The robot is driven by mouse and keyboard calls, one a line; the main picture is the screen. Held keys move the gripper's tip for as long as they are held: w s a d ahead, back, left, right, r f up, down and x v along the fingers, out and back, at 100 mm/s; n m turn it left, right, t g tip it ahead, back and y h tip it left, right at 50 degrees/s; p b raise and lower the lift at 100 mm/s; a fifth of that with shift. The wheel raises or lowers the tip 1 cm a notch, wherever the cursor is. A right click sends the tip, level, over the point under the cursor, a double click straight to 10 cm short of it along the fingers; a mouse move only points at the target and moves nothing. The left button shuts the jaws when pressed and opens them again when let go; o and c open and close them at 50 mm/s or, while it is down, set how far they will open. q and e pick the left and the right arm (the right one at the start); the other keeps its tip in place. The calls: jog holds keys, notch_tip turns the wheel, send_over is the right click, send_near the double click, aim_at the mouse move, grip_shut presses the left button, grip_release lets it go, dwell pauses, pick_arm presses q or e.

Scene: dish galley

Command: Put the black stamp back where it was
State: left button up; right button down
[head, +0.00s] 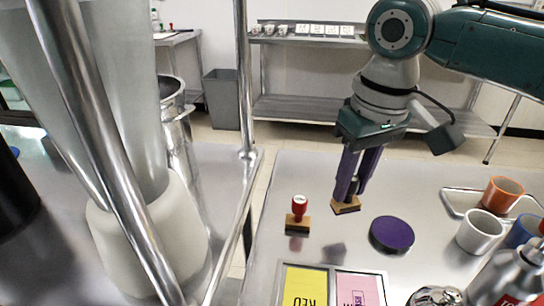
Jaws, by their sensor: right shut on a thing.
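My right gripper (354,178) reaches down over the steel counter and its purple fingers are shut on a stamp. Only the wooden base (346,206) of this stamp shows clearly below the fingertips; its handle is hidden between them, so I cannot make out the handle's colour. The base is at or just above the counter; I cannot tell if it touches. A red-handled stamp (298,213) stands upright on the counter to the left of the gripper. My left gripper is not in view.
A purple disc (391,234) lies right of the held stamp. Yellow (305,287) and pink (357,289) panels lie in front. An orange cup (502,194), white cup (480,232) and blue cup (522,232) crowd the right. A steel post (243,80) rises left.

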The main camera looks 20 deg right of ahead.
aim_at(350, 197)
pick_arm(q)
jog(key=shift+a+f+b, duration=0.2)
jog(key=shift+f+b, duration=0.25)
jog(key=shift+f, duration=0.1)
pick_arm(e)
jog(key=shift+f, duration=2.5)
